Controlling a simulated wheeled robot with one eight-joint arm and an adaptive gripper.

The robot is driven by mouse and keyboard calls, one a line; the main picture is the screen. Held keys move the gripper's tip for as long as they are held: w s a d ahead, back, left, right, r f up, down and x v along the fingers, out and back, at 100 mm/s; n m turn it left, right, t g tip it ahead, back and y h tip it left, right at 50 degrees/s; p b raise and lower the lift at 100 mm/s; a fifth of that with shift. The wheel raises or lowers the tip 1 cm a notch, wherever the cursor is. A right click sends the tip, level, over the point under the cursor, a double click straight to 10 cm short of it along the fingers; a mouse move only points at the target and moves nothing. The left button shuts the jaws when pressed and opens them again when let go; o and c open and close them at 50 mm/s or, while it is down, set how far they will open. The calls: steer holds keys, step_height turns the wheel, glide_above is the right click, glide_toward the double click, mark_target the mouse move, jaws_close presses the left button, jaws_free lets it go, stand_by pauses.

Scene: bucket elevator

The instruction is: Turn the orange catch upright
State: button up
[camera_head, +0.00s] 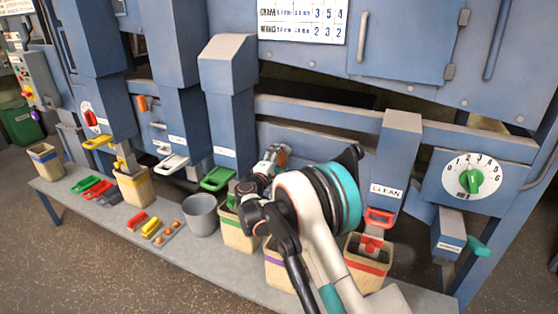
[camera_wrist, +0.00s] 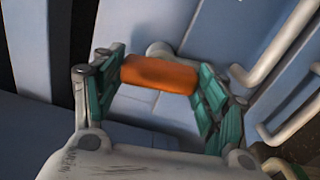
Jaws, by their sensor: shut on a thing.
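The orange catch (camera_wrist: 160,74) lies across the wrist view between my gripper's green finger pads, its long side nearly level in that picture. My gripper (camera_wrist: 158,85) is shut on it, one finger at each end. A pale round mount shows behind the catch, against blue metal. In the head view my gripper (camera_head: 274,158) is at the blue machine front, left of my arm's teal joint. A bit of orange shows there, but my arm hides most of the catch.
Grey bars (camera_wrist: 285,45) stand close to the right finger in the wrist view. Below, a bench (camera_head: 110,210) holds bins, a grey bucket (camera_head: 202,216) and small coloured parts. A red handle (camera_head: 379,217) is on the CLEAN chute, and a green-knobbed dial (camera_head: 470,181) is at right.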

steer(key=shift+m, duration=0.6)
steer(key=o, duration=1)
steer(key=shift+o, duration=0.2)
steer(key=v, duration=1.2)
